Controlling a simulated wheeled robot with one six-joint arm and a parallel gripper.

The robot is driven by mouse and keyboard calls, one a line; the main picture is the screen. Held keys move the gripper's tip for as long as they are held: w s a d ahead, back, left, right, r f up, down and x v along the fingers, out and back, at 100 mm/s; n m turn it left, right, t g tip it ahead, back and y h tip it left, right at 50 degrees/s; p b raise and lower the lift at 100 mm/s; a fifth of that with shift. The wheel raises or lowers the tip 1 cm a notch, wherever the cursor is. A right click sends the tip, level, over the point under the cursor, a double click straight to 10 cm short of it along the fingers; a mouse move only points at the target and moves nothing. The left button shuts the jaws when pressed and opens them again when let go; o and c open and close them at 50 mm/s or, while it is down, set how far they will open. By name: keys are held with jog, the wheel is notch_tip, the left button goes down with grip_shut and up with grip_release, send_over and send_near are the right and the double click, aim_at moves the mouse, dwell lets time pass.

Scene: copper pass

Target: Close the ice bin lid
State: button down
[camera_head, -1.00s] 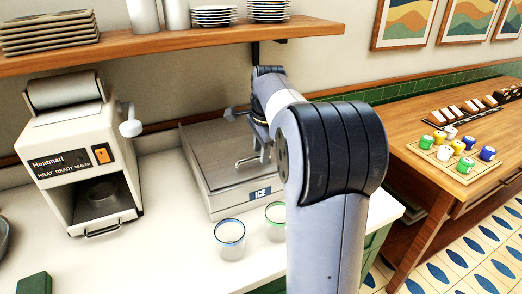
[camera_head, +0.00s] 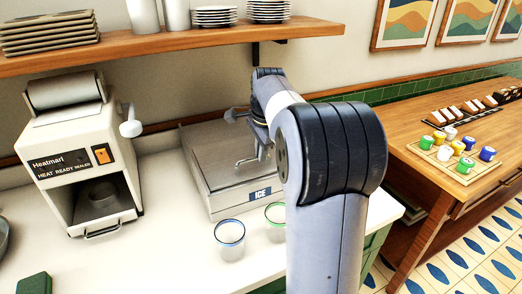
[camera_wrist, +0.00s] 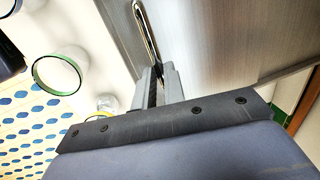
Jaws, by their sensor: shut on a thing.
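The ice bin (camera_head: 228,203) is a steel box with a blue ICE label on the white counter. Its flat steel lid (camera_head: 207,150) lies down over the top, with no open gap that I can make out. A bent metal handle (camera_head: 246,160) stands near the lid's front right; it also shows in the wrist view (camera_wrist: 147,28). My gripper (camera_wrist: 154,80) is shut on this handle in the wrist view. In the head view my arm comes over the bin from the right and hides its right side and most of the gripper.
A blue-rimmed glass (camera_head: 230,240) and a green-rimmed glass (camera_head: 275,222) stand close in front of the bin. A Heatmari sealer (camera_head: 75,160) is at its left. A wooden shelf (camera_head: 180,45) with plates hangs above. A wooden table (camera_head: 420,175) with small coloured cups is at right.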

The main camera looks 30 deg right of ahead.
jog(key=shift+s, duration=0.65)
jog(key=c, duration=1.5)
grip_release()
jog(key=shift+s, duration=0.1)
jog(key=shift+r, duration=0.1)
jog(key=r, duration=0.3)
jog(key=s+r, duration=0.1)
jog(key=r, duration=0.3)
jog(key=s+r+p, duration=0.1)
jog(key=r, duration=0.2)
jog(key=shift+r, duration=0.2)
